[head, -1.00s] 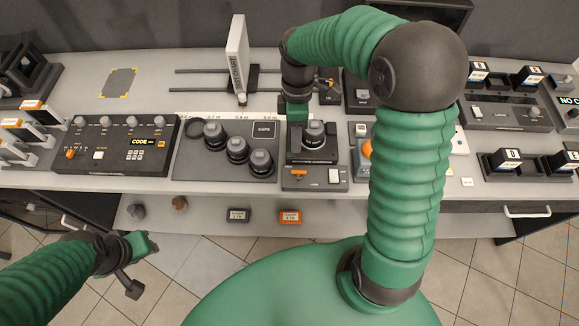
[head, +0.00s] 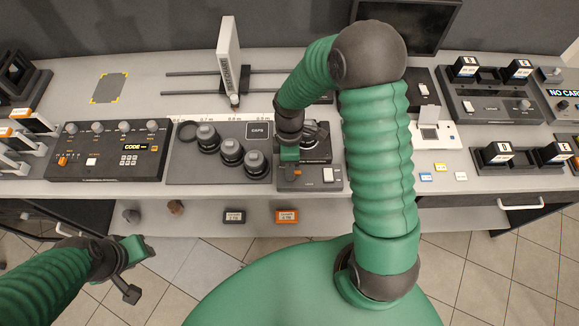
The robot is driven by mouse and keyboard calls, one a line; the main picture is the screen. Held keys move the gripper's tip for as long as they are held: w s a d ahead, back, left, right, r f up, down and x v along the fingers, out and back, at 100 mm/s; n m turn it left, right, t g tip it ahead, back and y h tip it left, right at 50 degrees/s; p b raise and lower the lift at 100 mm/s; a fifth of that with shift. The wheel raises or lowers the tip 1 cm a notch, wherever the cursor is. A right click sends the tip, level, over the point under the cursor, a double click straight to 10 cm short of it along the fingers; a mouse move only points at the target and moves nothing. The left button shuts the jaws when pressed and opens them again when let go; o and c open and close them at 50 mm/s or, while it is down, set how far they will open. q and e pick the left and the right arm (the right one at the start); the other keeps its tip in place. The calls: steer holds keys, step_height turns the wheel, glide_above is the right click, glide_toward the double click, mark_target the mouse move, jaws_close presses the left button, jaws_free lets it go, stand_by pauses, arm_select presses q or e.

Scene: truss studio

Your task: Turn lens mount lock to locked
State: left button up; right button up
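The lens mount unit (head: 330,180) is a dark grey base on the bench, right of the lens tray. A dark round lens or mount (head: 318,132) shows at its back, partly hidden by my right arm. A small orange lever (head: 296,173) and a white switch (head: 328,175) are on its front panel. My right gripper (head: 289,160) is over the unit's front left, just behind the orange lever. Its fingertips are too small and covered to read, and I cannot tell whether it touches the lever. My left gripper (head: 133,268) hangs in front of the bench, away from everything, its fingers apart.
A tray (head: 185,170) with several lenses and a caps pad stands left of the unit. A control box (head: 110,155) is further left. An upright white panel (head: 229,60) stands behind on rails. Small cards (head: 440,168) lie to the right. A lower shelf holds an orange box (head: 287,216).

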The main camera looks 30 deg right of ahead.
jaws_close()
steer(key=shift+r+m, duration=0.1)
steer(key=shift+m, duration=0.2)
steer(key=m, duration=0.1)
steer(key=m+p, duration=0.1)
steer(key=m, duration=0.1)
steer(key=shift+w+d+r+y+p, duration=0.1)
steer(key=shift+w+d+y+p, duration=0.05)
steer(key=shift+y+p, duration=0.15)
steer(key=m, duration=0.2)
steer(key=m+t, duration=0.1)
steer(key=m, duration=0.1)
steer(key=m+p, duration=0.1)
steer(key=shift+w+d+m, duration=0.1)
steer(key=shift+d+m, duration=0.2)
steer(key=shift+m, duration=0.1)
steer(key=m, duration=0.1)
steer(key=m+t, duration=0.1)
steer(key=m, duration=0.2)
steer(key=shift+d+m+p, duration=0.25)
steer(key=shift+m+p, duration=0.05)
steer(key=shift+d+m+t, duration=0.2)
steer(key=shift+m+t, duration=0.3)
steer(key=shift+m, duration=1.6)
